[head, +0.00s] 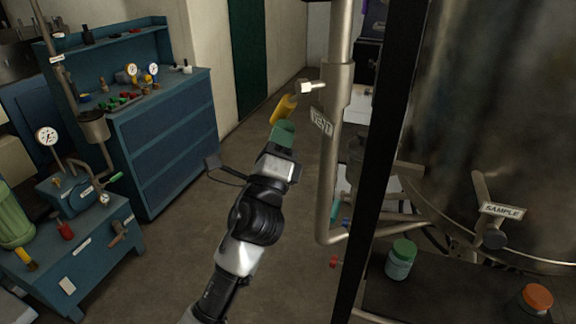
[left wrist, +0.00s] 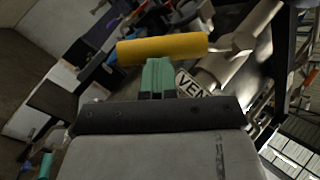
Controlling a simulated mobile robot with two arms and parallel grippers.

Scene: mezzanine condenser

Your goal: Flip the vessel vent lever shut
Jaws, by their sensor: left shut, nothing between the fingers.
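The vent lever has a yellow grip (head: 283,108) and sits on a short stub from the vertical metal pipe (head: 338,90), just above the VENT tag (head: 321,122). In the head view the grip slants down to the left from the stub. In the left wrist view the yellow grip (left wrist: 162,49) lies across the picture just beyond my fingertips. My left gripper (head: 283,127) has green fingers, shut with nothing between them, close below the grip. In the left wrist view the fingertips (left wrist: 157,62) come up to its lower edge; I cannot tell whether they touch. My right gripper is out of view.
A dark upright post (head: 381,150) stands right of the pipe, before the large steel vessel (head: 500,100). A jar with a green lid (head: 400,260) and an orange-lidded one (head: 537,298) stand on the dark shelf. A blue workbench (head: 170,130) is at left. The floor between is clear.

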